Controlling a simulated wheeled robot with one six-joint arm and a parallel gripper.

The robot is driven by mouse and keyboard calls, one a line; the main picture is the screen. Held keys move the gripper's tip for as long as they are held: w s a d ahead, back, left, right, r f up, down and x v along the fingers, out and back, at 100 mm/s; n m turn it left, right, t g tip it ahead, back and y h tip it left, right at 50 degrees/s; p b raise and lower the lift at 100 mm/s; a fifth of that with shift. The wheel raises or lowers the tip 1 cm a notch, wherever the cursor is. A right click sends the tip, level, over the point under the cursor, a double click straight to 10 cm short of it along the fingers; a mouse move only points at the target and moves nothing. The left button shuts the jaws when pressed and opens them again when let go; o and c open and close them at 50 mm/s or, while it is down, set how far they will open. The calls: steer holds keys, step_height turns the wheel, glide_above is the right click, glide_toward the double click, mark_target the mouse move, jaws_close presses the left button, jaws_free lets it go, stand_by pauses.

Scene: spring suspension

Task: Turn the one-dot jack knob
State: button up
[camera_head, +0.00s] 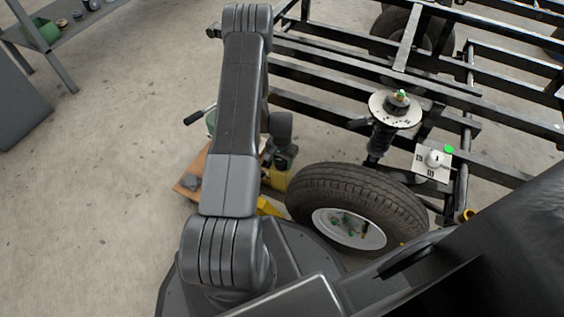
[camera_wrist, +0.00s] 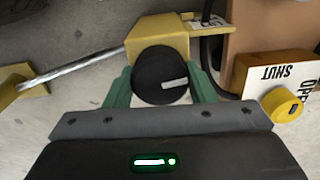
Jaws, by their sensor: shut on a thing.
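A round black knob (camera_wrist: 160,74) with a pale pointer mark sits on a yellow jack body (camera_wrist: 163,32) in the wrist view. The mark points to the right. My gripper (camera_wrist: 160,84) has its two green fingers on the left and right sides of this knob and is shut on it. No dots can be made out on the knob. In the head view, part of the yellow jack (camera_head: 278,180) shows beside the tyre, while my arm covers much of the area and the fingers cannot be made out.
A yellow knob (camera_wrist: 283,104) beside a white SHUT/OPEN plate (camera_wrist: 275,75) stands close on the right in the wrist view. A metal rod (camera_wrist: 70,68) runs left from the jack. A tyre (camera_head: 350,185), a spring strut (camera_head: 381,135) and a black frame (camera_head: 330,110) crowd the right; open floor lies left.

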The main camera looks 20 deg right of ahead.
mark_target(282, 160)
steer(key=n+b, duration=0.1)
steer(key=n, duration=1)
steer(key=shift+n, duration=2.1)
steer(key=o, duration=1)
step_height(282, 160, up, 14)
steer(key=p, duration=0.5)
steer(key=shift+f, duration=0.1)
